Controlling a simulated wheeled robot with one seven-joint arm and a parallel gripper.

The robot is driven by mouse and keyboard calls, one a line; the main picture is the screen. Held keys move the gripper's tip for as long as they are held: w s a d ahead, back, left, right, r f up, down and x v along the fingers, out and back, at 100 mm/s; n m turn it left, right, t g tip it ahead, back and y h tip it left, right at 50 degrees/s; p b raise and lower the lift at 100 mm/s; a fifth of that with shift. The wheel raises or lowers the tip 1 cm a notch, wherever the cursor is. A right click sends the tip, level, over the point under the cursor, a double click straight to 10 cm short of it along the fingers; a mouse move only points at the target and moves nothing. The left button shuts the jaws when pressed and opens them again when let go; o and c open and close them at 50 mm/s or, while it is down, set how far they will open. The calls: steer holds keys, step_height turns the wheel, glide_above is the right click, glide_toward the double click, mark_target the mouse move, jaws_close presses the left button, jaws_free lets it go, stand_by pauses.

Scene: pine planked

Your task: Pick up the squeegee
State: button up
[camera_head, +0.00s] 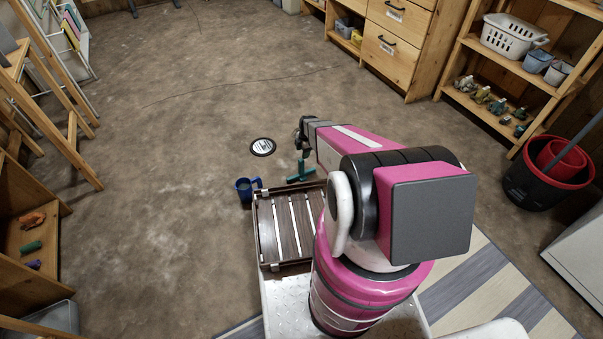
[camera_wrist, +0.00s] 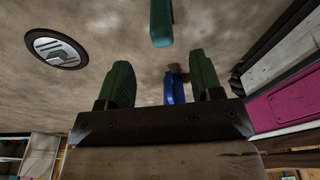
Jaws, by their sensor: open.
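The squeegee (camera_head: 300,173) is teal and shows in the head view just below my gripper, above or at the far end of a dark slatted stand; I cannot tell if it touches the stand. In the wrist view a teal piece, apparently the squeegee (camera_wrist: 161,24), sticks in from the top edge, beyond the fingertips. My gripper (camera_head: 303,134) is at the end of my outstretched arm. In the wrist view its two green fingers (camera_wrist: 160,60) are apart, with nothing held between them. Part of the squeegee is cut off there.
A round black-and-white disc (camera_head: 262,147) lies on the floor. Shelves (camera_head: 497,110) and black-and-red buckets (camera_head: 543,178) are right.

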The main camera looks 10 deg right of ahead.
mark_target(301, 160)
steer(key=f, duration=0.6)
steer(key=a+f, duration=0.1)
steer(key=f, duration=0.1)
steer(key=shift+s+f, duration=0.3)
steer(key=shift+f, duration=0.1)
steer(key=shift+c, duration=0.3)
jaws_close()
steer(key=shift+r, duration=0.15)
